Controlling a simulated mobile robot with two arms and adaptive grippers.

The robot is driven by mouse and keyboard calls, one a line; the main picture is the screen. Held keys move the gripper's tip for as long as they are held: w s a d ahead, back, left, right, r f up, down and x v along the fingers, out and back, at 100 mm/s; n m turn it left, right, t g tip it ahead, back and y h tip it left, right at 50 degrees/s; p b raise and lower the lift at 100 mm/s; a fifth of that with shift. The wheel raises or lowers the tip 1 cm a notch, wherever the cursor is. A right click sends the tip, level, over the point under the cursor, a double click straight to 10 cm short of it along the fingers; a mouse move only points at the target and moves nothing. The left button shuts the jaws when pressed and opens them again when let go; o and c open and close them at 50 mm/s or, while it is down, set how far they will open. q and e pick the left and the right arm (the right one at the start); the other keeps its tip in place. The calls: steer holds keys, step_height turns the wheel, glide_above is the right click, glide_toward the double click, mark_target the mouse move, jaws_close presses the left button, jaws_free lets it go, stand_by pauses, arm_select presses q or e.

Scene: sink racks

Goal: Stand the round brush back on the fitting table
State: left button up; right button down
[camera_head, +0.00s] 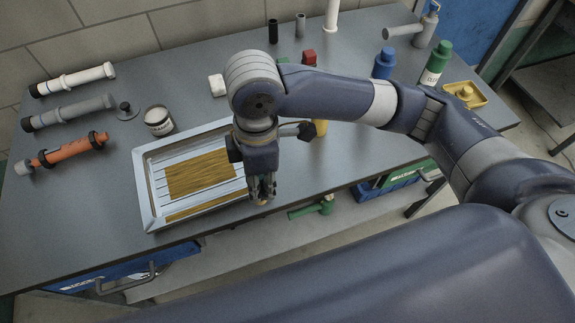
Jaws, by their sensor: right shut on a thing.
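My right gripper (262,188) points down over the right side of a metal tray on the fitting table (350,165), close to the table's front edge. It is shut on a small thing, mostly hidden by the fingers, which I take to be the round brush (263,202). Only a tan, rounded end shows below the fingertips. Whether that end touches anything beneath cannot be told. My left gripper is not in view.
The metal tray (149,193) with a brown slatted insert lies left of the gripper. Green (437,62) and blue (384,62) bottles and a yellow dish (480,92) stand at right.

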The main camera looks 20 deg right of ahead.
steer(key=w+d+f+n+p, duration=0.1)
steer(key=w+d+f, duration=0.1)
steer(key=w, duration=0.1)
steer(key=w+d+f+n+p, duration=0.2)
steer(key=w+d, duration=0.1)
steer(key=w+d+f+n+p, duration=0.1)
steer(key=w+d+f, duration=0.1)
steer(key=w+d, duration=0.1)
steer(key=shift+w+d+n+h, duration=0.15)
steer(key=shift+d+n+h, duration=0.15)
steer(key=shift+h, duration=0.1)
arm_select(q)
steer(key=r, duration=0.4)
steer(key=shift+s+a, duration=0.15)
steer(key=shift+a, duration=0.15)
arm_select(e)
steer(key=shift+f, duration=0.35)
steer(key=c, duration=1.3)
jaws_free()
steer(key=shift+f, duration=0.1)
